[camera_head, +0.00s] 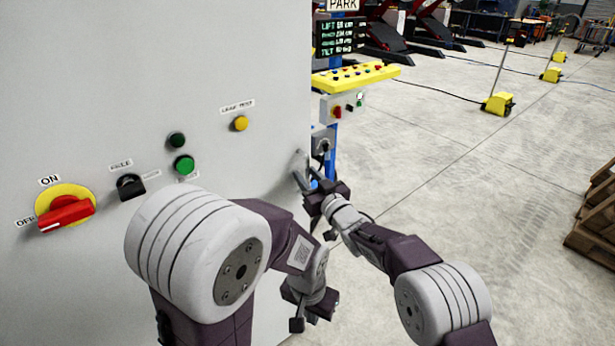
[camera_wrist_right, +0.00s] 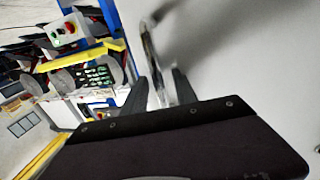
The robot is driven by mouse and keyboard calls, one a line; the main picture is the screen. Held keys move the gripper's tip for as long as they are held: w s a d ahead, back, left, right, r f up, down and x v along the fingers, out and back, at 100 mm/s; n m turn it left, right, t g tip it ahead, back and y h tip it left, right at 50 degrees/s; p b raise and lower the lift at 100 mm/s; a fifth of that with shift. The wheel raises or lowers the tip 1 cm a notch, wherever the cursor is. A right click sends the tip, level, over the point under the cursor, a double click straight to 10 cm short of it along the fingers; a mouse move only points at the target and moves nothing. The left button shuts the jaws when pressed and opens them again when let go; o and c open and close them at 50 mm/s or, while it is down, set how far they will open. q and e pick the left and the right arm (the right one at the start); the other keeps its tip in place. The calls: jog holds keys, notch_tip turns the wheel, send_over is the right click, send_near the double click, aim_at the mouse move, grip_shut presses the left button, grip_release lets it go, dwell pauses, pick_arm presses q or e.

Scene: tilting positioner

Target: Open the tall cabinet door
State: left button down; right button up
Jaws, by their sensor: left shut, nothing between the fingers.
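The tall cabinet door is the large pale grey panel (camera_head: 130,80) that fills the left of the head view, and it appears shut. Its metal handle (camera_head: 299,168) is near the panel's right edge. My right gripper (camera_head: 311,188) is at the handle. In the right wrist view, the silvery handle (camera_wrist_right: 151,52) runs down between the two dark fingers (camera_wrist_right: 160,85), which look apart, with gaps beside it. Whether a finger touches the handle is unclear. My left gripper (camera_head: 311,312) is low beside the cabinet, shut and empty, clear of the handle.
The panel carries a red and yellow rotary switch (camera_head: 66,209), a black selector (camera_head: 130,187), a green button (camera_head: 184,165) and a yellow button (camera_head: 240,123). A yellow control console (camera_head: 355,77) stands beyond the edge. Wooden pallets (camera_head: 596,218) are at right. The floor between is open.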

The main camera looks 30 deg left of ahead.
grip_shut()
dwell(1.3)
